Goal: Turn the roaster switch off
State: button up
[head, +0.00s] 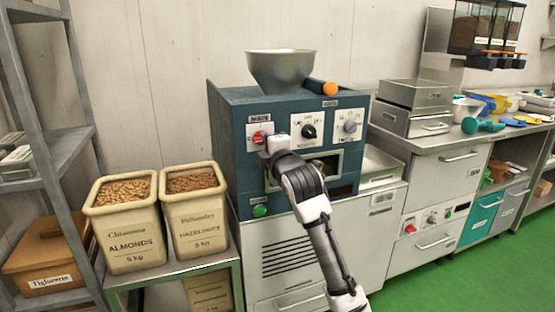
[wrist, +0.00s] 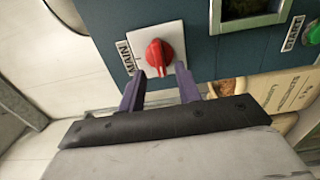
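The roaster (head: 225,100) is a dark teal box with a metal hopper on top. Its red switch knob (head: 258,137) sits on a white plate under a MAIN label at the upper left of the front. In the wrist view the red knob (wrist: 160,56) stands on its white plate, with the MAIN label beside it. My gripper (head: 276,147) is close to the roaster front, just right of the knob in the head view. In the wrist view its two purple fingers (wrist: 158,82) are spread apart, empty, with the knob just beyond and between their tips. I cannot tell whether they touch it.
Two dials, black (head: 309,131) and grey (head: 350,126), sit right of the switch. A green button (head: 260,210) is lower left, by a window partly behind my arm. Bins of almonds (head: 125,230) and hazelnuts (head: 198,220) stand left. A metal counter (head: 450,140) stands right.

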jog(key=b+v, duration=0.1)
jog(key=v, duration=0.9)
jog(key=shift+s, duration=0.1)
